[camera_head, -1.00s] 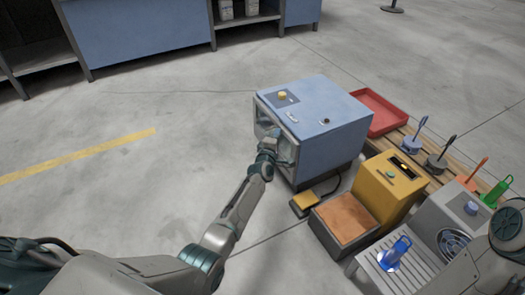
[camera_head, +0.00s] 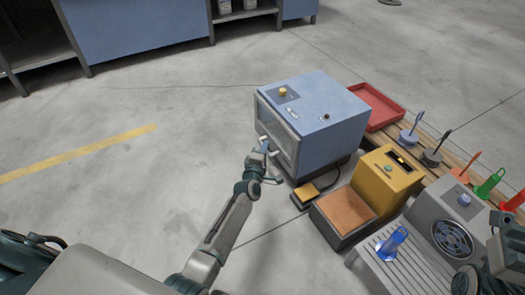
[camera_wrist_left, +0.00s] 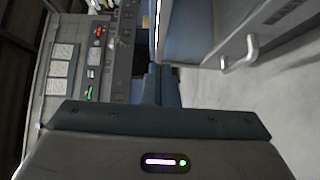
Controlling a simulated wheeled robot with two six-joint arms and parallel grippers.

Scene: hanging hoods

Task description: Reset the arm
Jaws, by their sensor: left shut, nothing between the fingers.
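My left gripper (camera_head: 262,161) is shut and empty, beside the lower front of the blue box-shaped machine (camera_head: 325,130). It is close to the machine's glass front door (camera_head: 275,136); I cannot tell whether it touches the door handle. The left arm reaches up from the bottom of the head view.
A yellow machine (camera_head: 387,178) with a brown-topped platform (camera_head: 343,211) stands right of the blue one. A small yellow pedal (camera_head: 306,193) lies on the floor. A red tray (camera_head: 375,104), coloured stands and a grey fan unit (camera_head: 448,228) are farther right. Floor at left is clear.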

